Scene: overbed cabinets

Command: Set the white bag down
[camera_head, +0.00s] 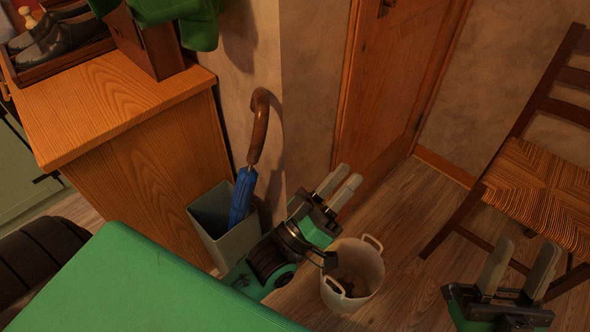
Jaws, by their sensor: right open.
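The white bag (368,258), a round tub-like bag with two loop handles, is upright at the lower middle, over the wooden floor. Dark items show inside it. My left gripper (352,173) is above and left of the bag's rim in the picture, its two pale fingers close together and pointing up and right. No bag handle shows between its fingertips, and I cannot tell whether they are shut. My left arm overlaps the bag's left edge. My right gripper (522,250) is open and empty at the lower right, apart from the bag.
A grey bin (208,235) holding a blue umbrella (243,195) stands beside the wooden cabinet (150,150) on the left. A woven-seat chair (540,195) stands at the right. A wooden door (395,90) is behind. Floor (410,230) between bag and chair is clear.

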